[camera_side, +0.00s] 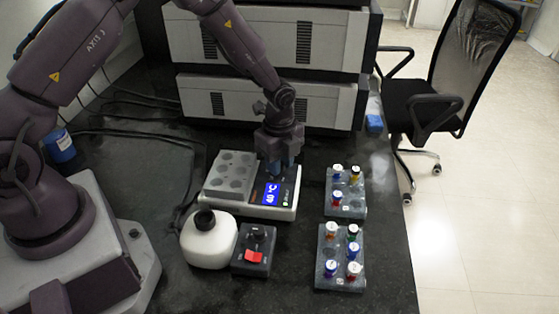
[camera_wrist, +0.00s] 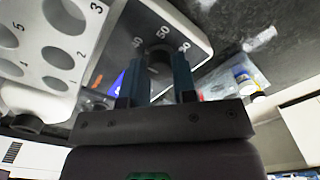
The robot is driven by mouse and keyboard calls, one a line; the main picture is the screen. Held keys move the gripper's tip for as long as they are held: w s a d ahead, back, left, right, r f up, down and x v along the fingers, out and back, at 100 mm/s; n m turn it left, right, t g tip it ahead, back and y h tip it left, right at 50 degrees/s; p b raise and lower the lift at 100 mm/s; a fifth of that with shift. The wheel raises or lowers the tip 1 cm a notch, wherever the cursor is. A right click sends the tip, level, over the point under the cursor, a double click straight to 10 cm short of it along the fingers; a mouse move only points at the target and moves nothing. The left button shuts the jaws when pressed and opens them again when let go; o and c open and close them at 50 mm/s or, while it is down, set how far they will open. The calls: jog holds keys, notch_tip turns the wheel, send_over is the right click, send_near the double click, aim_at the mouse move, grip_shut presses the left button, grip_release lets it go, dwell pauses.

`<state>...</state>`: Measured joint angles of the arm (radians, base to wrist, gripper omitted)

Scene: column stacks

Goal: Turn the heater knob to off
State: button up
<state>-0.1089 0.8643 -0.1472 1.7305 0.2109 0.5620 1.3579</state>
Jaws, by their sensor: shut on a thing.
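The heater (camera_side: 245,208) is a white box with a grey block of round wells on its left and a lit blue display (camera_side: 271,193) on its right. My gripper (camera_side: 278,168) points down over the right rear of the heater, behind the display. In the wrist view my gripper's blue fingers (camera_wrist: 158,68) are shut on the dark heater knob (camera_wrist: 160,52), one on each side. Numbers are printed on the dark panel around the knob. The knob is hidden by the fingers in the side view, and its pointer cannot be made out.
A white bottle with a black cap (camera_side: 208,241) and a dark box with a red switch (camera_side: 254,252) stand in front of the heater. Two racks (camera_side: 346,207) (camera_side: 328,281) of capped vials stand to the right. Large stacked instruments (camera_side: 265,100) stand behind.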

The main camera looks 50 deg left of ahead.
jog(key=n, duration=0.3)
jog(key=shift+n, duration=0.3)
jog(key=n, duration=0.3)
jog(key=shift+n, duration=0.3)
jog(key=n, duration=0.7)
jog(key=shift+w, duration=0.1)
jog(key=n, duration=0.4)
jog(key=shift+a+n, duration=0.1)
jog(key=shift+n, duration=0.3)
jog(key=n, duration=0.4)
jog(key=shift+n, duration=0.3)
jog(key=o, duration=0.9)
jog(key=shift+o, duration=0.2)
notch_tip(320, 180, up, 13)
